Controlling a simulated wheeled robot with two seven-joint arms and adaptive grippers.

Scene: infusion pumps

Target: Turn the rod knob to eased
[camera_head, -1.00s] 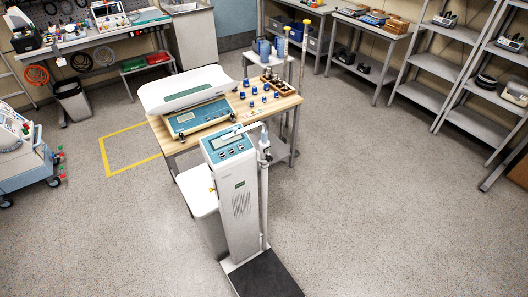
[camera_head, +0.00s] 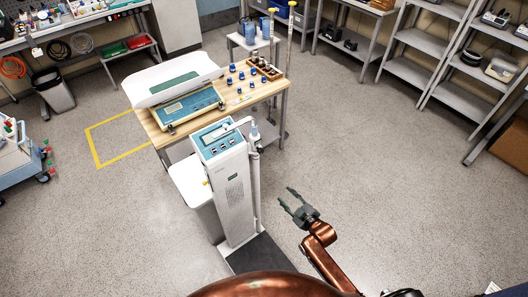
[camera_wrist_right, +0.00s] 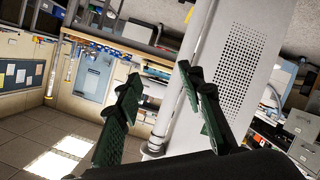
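A tall white column scale (camera_head: 233,195) with a blue-topped panel (camera_head: 220,138) stands in the middle of the head view. A thin upright rod (camera_head: 256,185) runs along its right side, with a grey-white fitting (camera_head: 254,133) near its top. I cannot clearly pick out the rod knob or its setting. My right gripper (camera_head: 290,202) is open and empty, right of the rod and apart from it. In the right wrist view its two dark green fingers (camera_wrist_right: 160,88) are spread, with the rod and the perforated column behind them. My left gripper is not in view.
Behind the column, a wooden-topped table (camera_head: 215,117) holds a baby scale (camera_head: 190,105) and several small blue items. The scale's dark platform (camera_head: 258,256) lies at its foot. Shelves (camera_head: 435,60) stand at the back right. The floor right of the scale is free.

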